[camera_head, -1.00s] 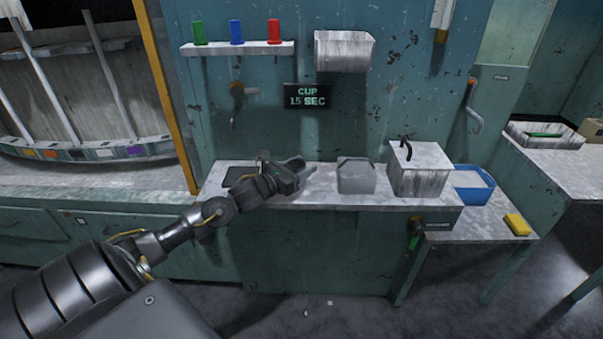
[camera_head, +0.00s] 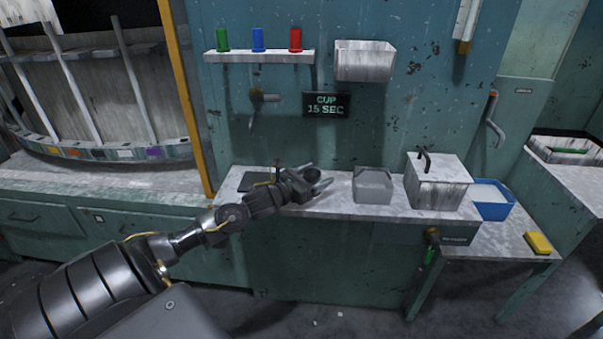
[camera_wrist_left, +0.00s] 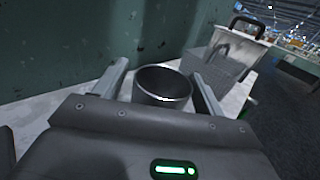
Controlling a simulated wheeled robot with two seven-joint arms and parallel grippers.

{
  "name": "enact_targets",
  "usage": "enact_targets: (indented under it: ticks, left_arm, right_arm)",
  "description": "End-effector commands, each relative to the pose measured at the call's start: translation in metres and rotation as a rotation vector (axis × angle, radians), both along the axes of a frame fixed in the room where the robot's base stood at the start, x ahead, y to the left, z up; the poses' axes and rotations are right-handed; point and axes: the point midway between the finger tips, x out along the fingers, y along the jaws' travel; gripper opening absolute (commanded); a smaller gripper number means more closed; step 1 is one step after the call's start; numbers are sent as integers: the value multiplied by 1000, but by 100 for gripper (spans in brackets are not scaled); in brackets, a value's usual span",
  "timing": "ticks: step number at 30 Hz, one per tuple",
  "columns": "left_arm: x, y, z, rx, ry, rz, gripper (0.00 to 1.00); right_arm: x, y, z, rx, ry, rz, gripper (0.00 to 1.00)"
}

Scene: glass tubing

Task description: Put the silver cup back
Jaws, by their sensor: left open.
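The silver cup (camera_wrist_left: 162,85) stands upright on the bench in the left wrist view, with a bright rim and a dark inside. My left gripper (camera_head: 322,174) is open low over the bench in the head view. In the left wrist view its two fingers (camera_wrist_left: 160,74) lie on either side of the cup, and gaps appear to show between them and it. In the head view I cannot make out the cup clearly, as the gripper covers that spot. My right gripper is in neither view.
Right of the gripper stand a grey open box (camera_head: 374,188), a lidded box (camera_head: 437,186) with a black handle and a blue tub (camera_head: 492,205). A dark pad (camera_head: 258,181) lies behind my wrist. A wall shelf (camera_head: 258,56) carries three coloured pieces. A sign (camera_head: 326,105) reads "CUP 15 SEC".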

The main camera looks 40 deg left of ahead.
Motion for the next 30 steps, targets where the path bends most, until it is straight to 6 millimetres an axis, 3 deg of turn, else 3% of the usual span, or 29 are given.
enact_targets:
  ticks: [15,21,30]
  left_arm:
    - [-86,11,-3,1,5,-3,70]
    - [-106,14,-2,-1,3,-1,70]
    - [-114,15,0,0,0,-1,70]
  right_arm:
    - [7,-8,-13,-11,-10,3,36]
    - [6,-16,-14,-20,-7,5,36]
    - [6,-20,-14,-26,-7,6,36]
